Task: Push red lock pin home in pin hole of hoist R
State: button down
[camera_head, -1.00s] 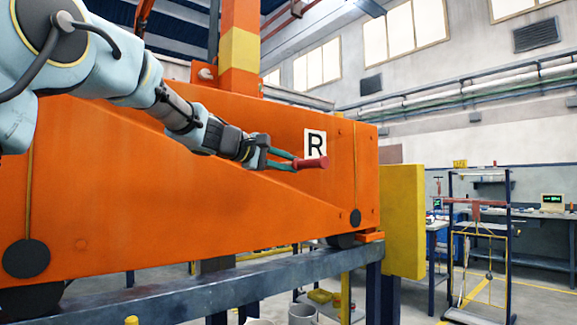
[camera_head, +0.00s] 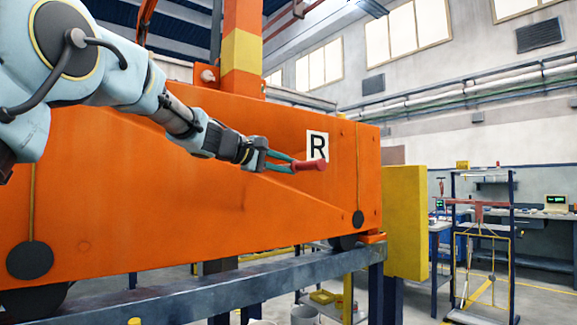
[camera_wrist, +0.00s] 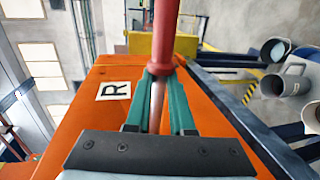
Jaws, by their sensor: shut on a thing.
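The red lock pin (camera_head: 311,165) is held out to the right by my gripper (camera_head: 289,163), in front of the orange body of hoist R (camera_head: 150,195). The pin appears just below the R plate (camera_head: 317,145). In the wrist view, the green fingers of my gripper (camera_wrist: 162,78) are shut on the pin, and its red part (camera_wrist: 166,28) extends beyond the fingertips. A pale shaft shows between the fingers. Hoist R's side (camera_wrist: 108,78) shows at left. I cannot make out the pin hole.
A blue-grey beam (camera_head: 190,298) runs below the hoist. A yellow block (camera_head: 405,222) stands at its right end. A reddish knob (camera_head: 208,76) sits on the hoist's top edge beside the yellow-banded orange post (camera_head: 241,50). Grey buckets (camera_wrist: 288,84) stand on the floor.

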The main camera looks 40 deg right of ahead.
jog(key=w+p, duration=0.3)
jog(key=w, duration=0.7)
jog(key=shift+d+p, duration=0.3)
jog(key=shift+p, duration=0.1)
dwell(3.0)
jog(key=w+p, duration=0.5)
jog(key=w, duration=0.1)
jog(key=shift+w+d+r, duration=0.15)
jog(key=shift+w+d, duration=0.05)
jog(key=shift+w, duration=0.2)
dwell(2.0)
jog(key=c, duration=0.7)
grip_release()
jog(key=shift+f, duration=0.2)
